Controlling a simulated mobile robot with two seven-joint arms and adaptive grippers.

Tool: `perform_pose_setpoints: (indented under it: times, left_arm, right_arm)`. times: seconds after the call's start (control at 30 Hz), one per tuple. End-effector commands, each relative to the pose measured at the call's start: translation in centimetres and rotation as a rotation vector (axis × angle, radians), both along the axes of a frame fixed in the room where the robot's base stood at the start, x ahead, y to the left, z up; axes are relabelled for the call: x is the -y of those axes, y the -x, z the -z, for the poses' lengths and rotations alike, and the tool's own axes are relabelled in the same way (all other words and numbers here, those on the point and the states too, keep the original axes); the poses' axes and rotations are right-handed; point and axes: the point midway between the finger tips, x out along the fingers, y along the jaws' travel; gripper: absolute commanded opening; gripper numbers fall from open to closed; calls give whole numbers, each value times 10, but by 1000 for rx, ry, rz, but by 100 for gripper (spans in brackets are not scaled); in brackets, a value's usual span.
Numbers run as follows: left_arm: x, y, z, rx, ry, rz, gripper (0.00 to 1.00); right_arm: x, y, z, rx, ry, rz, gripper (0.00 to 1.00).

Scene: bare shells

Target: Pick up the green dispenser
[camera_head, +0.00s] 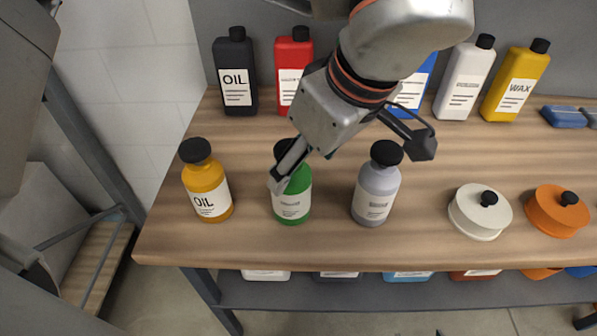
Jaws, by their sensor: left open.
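The green dispenser (292,208) is a round bottle with a white label and a dark cap, upright near the front edge of the wooden table. My left gripper (351,167) is open and empty, with its fingers spread wide. One finger covers part of the dispenser's neck and upper body in the picture; I cannot tell whether it touches. The other finger is to the right, above the cap of the grey bottle. My right gripper is not in view.
A yellow oil bottle (207,185) stands left of the dispenser and a grey bottle (375,190) right. White (480,214) and orange (556,213) lidded pots sit at right. Flat-sided bottles, such as black oil (235,75), line the back of the table (165,235).

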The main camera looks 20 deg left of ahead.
Motion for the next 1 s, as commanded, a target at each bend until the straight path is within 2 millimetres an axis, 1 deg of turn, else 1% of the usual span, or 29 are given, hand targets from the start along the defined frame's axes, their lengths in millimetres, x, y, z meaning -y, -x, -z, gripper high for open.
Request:
perform_pose_setpoints:
  times: [0.1,0.3,0.53,0.67,0.87,0.9,0.97,1.0]
  left_arm:
    - [-5,-2,14,-5,0,-1,65]
    - [-12,-4,33,-6,0,0,65]
    - [-23,-7,63,-7,0,-1,65]
    - [-26,-9,70,-4,0,0,65]
    - [-26,-9,69,-2,0,-1,65]
    - [-26,-9,69,-2,0,-1,59]
    - [-26,-9,69,-2,0,-1,44]
    - [-26,-9,69,-2,0,0,33]
  right_arm:
    - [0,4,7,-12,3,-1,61]
    - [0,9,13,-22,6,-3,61]
    - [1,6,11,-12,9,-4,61]
    - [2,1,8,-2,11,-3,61]
    - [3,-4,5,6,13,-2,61]
    - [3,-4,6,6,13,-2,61]
    - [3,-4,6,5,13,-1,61]
    - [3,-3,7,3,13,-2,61]
